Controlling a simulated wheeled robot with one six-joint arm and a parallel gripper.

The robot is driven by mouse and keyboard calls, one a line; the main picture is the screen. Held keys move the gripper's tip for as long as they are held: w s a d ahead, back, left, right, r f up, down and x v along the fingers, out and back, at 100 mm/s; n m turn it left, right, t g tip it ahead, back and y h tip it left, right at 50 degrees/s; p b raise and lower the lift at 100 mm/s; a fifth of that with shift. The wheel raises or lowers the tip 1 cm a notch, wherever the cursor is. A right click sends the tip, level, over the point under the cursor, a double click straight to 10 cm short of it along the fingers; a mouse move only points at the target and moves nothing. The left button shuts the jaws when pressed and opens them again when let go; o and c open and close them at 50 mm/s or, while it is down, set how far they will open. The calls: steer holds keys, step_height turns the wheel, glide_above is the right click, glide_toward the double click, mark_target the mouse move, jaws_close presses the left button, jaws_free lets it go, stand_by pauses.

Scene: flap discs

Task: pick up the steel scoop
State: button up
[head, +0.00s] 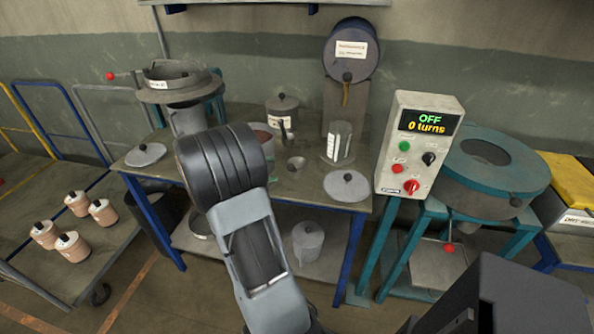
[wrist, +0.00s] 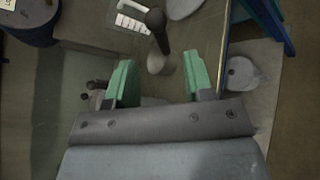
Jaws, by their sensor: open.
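The steel scoop (head: 296,163) is on the workbench (head: 305,192), with a small grey bowl and a dark upright handle. In the wrist view, the scoop (wrist: 160,62) shows its pale bowl and a dark handle with a rounded end, leaning toward the top of the picture. My gripper (wrist: 158,77) is open, with one green finger on each side of the scoop's line. I see a gap between the fingers and the scoop, and nothing is held.
A clear jug with white markings (head: 340,142) and a round lid (head: 346,186) stand close right of the scoop. A lidded grey pot (head: 283,106) is behind it. A control box (head: 418,146) stands to the right. Another lid (head: 146,155) lies at the bench's left.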

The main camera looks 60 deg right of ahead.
mark_target(292, 169)
steer(key=shift+p+x, duration=0.3)
steer(key=shift+x, duration=3.6)
steer(key=shift+c, duration=0.3)
jaws_close()
